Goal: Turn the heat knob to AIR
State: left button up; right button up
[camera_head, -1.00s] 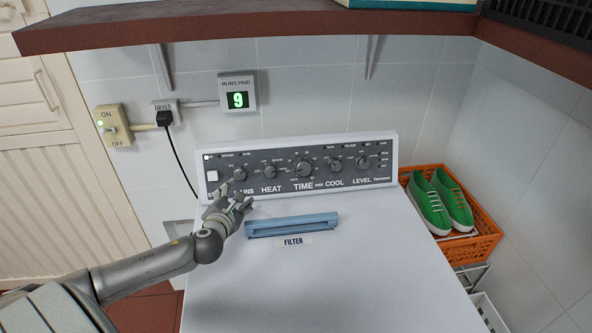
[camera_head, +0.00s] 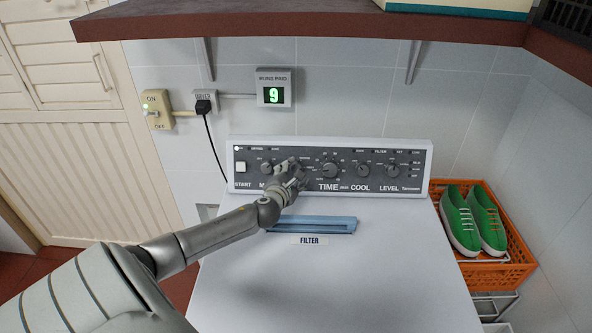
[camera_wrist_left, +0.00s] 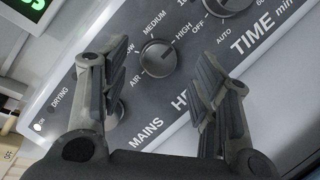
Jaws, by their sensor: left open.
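The heat knob (camera_wrist_left: 158,58) shows in the left wrist view as a round dark grey knob on the dryer's panel. AIR, MEDIUM and HIGH labels surround it. Its exact pointer direction is hard to tell. My left gripper (camera_wrist_left: 161,66) is open, with one finger on each side of the knob in that view; contact is not visible. In the head view my left gripper (camera_head: 291,167) is in front of the panel (camera_head: 308,184) and covers the heat knob and its name. My right gripper is not in view.
The time knob (camera_head: 330,170) is close on the right, the mains knob (camera_head: 267,167) on the left. A blue filter handle (camera_head: 312,224) lies below the panel. A shelf (camera_head: 300,22) hangs above. An orange crate (camera_head: 490,272) with green shoes stands at the right.

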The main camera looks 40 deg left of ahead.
aim_at(297, 168)
pick_arm(q)
jog(key=shift+w+a+f, duration=0.15)
jog(key=shift+w+a, duration=0.15)
jog(key=shift+w, duration=0.15)
jog(key=shift+w+a+f, duration=0.2)
jog(key=shift+w+a, duration=0.1)
jog(key=shift+w, duration=0.25)
jog(key=shift+w+f, duration=0.1)
jog(key=shift+w, duration=0.15)
jog(key=shift+a, duration=0.1)
jog(key=c, duration=1)
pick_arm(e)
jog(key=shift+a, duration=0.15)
